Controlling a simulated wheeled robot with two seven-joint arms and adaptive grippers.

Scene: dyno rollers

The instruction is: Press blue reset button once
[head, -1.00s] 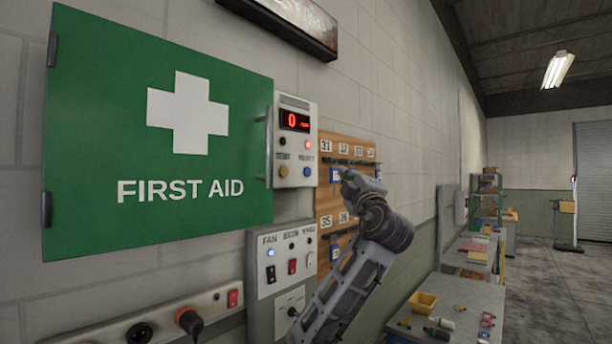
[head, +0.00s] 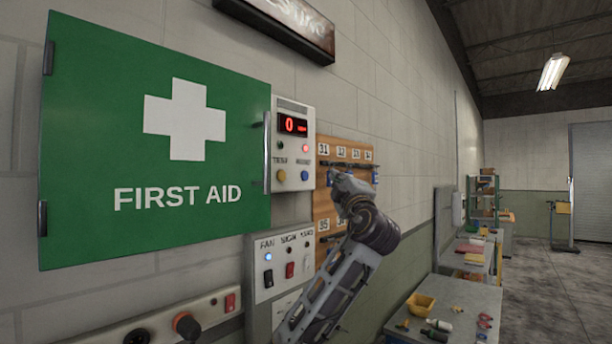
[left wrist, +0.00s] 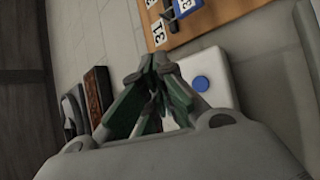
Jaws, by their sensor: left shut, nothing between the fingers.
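The blue reset button (head: 305,175) is at the lower right of the white wall box (head: 293,150), under the "RESET" label. It also shows in the left wrist view (left wrist: 201,84) on the white box face (left wrist: 215,70). My left gripper (head: 338,180) is just right of the box in the head view, in front of the key board. In the left wrist view its closed fingertips (left wrist: 160,62) are beside the button, apart from it in the picture. It holds nothing. The box has a yellow button (head: 281,175) and a red "0" display (head: 293,124). My right gripper is not in view.
The green first aid cabinet (head: 155,150) with its handle (head: 267,150) stands close left of the box. A wooden key board (head: 325,205) hangs to the right. A switch panel (head: 282,268) is below. A bench (head: 460,300) with a yellow bin (head: 420,305) is lower right.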

